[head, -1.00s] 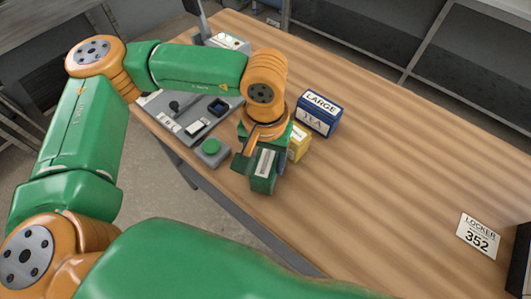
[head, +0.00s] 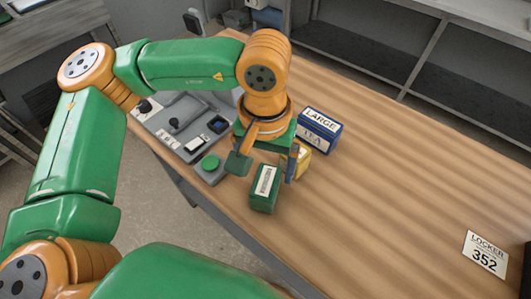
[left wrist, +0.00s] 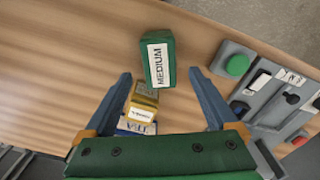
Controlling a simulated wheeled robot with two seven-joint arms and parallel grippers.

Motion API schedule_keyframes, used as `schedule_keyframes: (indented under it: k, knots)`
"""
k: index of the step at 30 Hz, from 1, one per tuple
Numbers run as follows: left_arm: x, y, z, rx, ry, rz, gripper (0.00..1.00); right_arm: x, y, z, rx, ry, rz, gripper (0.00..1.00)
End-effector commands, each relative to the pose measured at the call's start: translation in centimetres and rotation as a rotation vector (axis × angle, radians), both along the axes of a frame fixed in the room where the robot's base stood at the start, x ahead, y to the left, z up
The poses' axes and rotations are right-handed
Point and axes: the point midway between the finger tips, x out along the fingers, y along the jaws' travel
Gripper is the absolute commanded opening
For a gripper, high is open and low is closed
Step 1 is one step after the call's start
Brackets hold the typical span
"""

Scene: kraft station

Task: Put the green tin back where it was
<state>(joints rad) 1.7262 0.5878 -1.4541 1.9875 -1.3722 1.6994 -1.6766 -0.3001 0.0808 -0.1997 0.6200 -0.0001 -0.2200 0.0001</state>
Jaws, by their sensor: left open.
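The green tin (head: 264,190) stands on the wooden table near its front edge, with a white label on it. In the left wrist view the green tin (left wrist: 158,58) shows a label reading MEDIUM. My left gripper (head: 265,168) is open above and just behind the tin, its fingers spread to either side and apart from it. In the left wrist view the tin lies just beyond the open fingertips (left wrist: 160,74). My right gripper is not in view.
A yellow tin (head: 303,160) and a blue tin (head: 319,131) marked LARGE TEA stand in a row behind the green tin. A grey control panel with a green button (head: 210,163) is at left. A LOCKER 352 card (head: 486,254) lies at right. The table's middle right is clear.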

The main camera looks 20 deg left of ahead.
Motion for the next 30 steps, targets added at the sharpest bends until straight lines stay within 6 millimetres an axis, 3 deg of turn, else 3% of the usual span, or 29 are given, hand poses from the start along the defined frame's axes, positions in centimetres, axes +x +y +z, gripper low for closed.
schedule_keyframes:
  k: [4, 9, 24, 26, 30]
  knots:
    - [0.0, -0.1, 4.0, -0.003, -0.004, 0.0, 0.92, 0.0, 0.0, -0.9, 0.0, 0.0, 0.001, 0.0]
    - [0.0, -0.1, 7.0, -0.001, -0.001, -0.002, 0.92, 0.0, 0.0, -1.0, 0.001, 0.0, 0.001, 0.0]
    - [-0.1, 0.0, 7.7, 0.0, 0.001, -0.002, 0.92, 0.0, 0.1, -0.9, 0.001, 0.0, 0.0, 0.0]
    - [-0.1, 0.0, 8.4, 0.0, 0.001, -0.002, 0.92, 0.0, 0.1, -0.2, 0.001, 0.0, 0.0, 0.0]
    - [-0.1, 0.0, 12.2, 0.0, 0.001, -0.002, 0.92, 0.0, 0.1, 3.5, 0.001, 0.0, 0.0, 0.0]
